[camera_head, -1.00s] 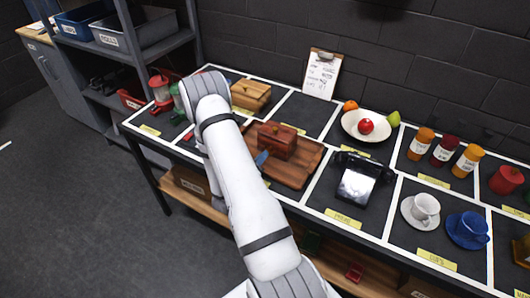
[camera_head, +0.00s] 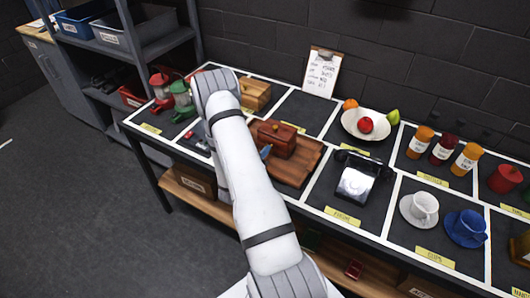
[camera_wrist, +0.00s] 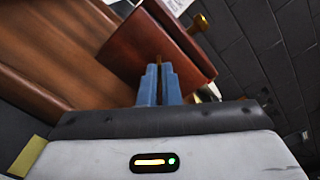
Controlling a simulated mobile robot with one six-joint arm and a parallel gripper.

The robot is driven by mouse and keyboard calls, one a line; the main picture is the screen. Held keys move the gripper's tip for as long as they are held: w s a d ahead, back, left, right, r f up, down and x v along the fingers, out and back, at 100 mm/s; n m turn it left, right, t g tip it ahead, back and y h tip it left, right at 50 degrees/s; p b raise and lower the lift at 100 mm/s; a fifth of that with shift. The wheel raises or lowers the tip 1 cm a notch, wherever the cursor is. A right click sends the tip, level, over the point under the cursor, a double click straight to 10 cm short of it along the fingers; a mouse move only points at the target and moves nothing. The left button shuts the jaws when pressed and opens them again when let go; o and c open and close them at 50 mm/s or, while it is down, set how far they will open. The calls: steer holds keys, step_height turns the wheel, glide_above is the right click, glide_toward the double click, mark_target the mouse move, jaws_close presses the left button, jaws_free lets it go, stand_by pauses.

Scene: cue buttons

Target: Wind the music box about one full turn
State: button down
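A dark red-brown box (camera_head: 279,138), which looks like the music box, sits on a wooden board (camera_head: 302,170) in the middle of the table. In the wrist view the box (camera_wrist: 130,52) is close ahead, with a brass knob (camera_wrist: 198,23) at its upper right. My gripper (camera_wrist: 158,72) has its blue fingers close together, tips at the box's near side. A thin brass-coloured sliver shows at the tips; I cannot tell whether they grip it. In the head view only a little of my blue fingers (camera_head: 266,152) shows, beside the box's left end; my arm hides the rest.
A light wooden box (camera_head: 256,95) stands behind my arm. A black telephone (camera_head: 357,183) is right of the board, and a fruit plate (camera_head: 352,128) is behind it. Red and green lanterns (camera_head: 182,98) stand left of my arm. A clipboard (camera_head: 321,72) leans on the wall.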

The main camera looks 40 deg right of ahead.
steer(key=shift+f+m+b, duration=0.3)
steer(key=shift+m+b, duration=0.4)
steer(key=shift+b, duration=0.5)
steer(key=shift+m+b, duration=0.5)
steer(key=shift+b, duration=0.05)
steer(key=shift+r+m+b, duration=0.3)
steer(key=shift+m+b, duration=0.45)
steer(key=shift+m, duration=0.25)
steer(key=c, duration=2.1)
jaws_free()
steer(key=o, duration=0.5)
steer(key=shift+s, duration=0.1)
steer(key=shift+c, duration=0.2)
